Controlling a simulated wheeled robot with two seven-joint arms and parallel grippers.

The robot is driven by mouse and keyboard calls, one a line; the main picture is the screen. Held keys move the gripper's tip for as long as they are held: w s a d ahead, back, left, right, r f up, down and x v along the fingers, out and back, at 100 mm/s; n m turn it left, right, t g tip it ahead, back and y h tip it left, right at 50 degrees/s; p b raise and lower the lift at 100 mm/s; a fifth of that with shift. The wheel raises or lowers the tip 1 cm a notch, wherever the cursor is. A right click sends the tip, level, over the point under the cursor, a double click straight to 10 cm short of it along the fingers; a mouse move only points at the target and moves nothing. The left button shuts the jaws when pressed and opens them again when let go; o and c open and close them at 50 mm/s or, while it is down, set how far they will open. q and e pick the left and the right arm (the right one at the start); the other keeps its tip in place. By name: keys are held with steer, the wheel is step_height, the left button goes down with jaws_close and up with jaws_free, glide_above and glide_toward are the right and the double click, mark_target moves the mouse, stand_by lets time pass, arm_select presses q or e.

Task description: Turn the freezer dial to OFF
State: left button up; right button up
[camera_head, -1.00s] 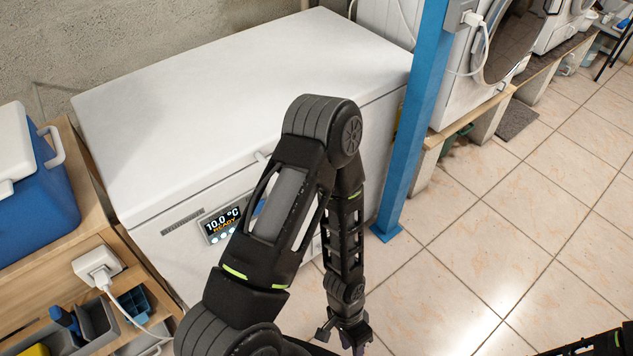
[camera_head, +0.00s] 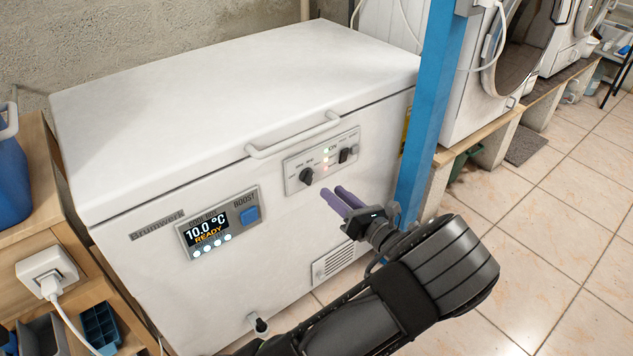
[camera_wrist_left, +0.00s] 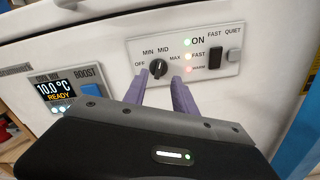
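The freezer dial (camera_head: 306,175) is a black knob on the grey control panel of the white chest freezer (camera_head: 115,263). In the left wrist view the dial (camera_wrist_left: 158,68) has OFF, MIN, MID and MAX printed around it; its pointer is too small to read surely. My left gripper (camera_head: 334,191) is just in front of the panel, below and right of the dial in the head view. Its two purple fingers are apart with nothing between them. In the wrist view the gripper (camera_wrist_left: 160,78) has the dial between its fingertips, seemingly short of touching. My right gripper is out of view.
Right of the dial are small lights and a black rocker switch (camera_head: 344,155). The display (camera_head: 207,230) reads 10.0 °C READY, beside a blue BOOST button (camera_head: 249,215). The lid handle (camera_head: 295,136) juts out above the panel. A blue post (camera_head: 428,120) stands close right.

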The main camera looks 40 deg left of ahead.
mark_target(313, 177)
arm_select(q)
steer(key=shift+a, duration=0.1)
steer(key=b+x, duration=0.1)
steer(key=x, duration=0.6)
steer(key=shift+w+a+f, duration=0.1)
steer(key=shift+a, duration=0.25)
jaws_close()
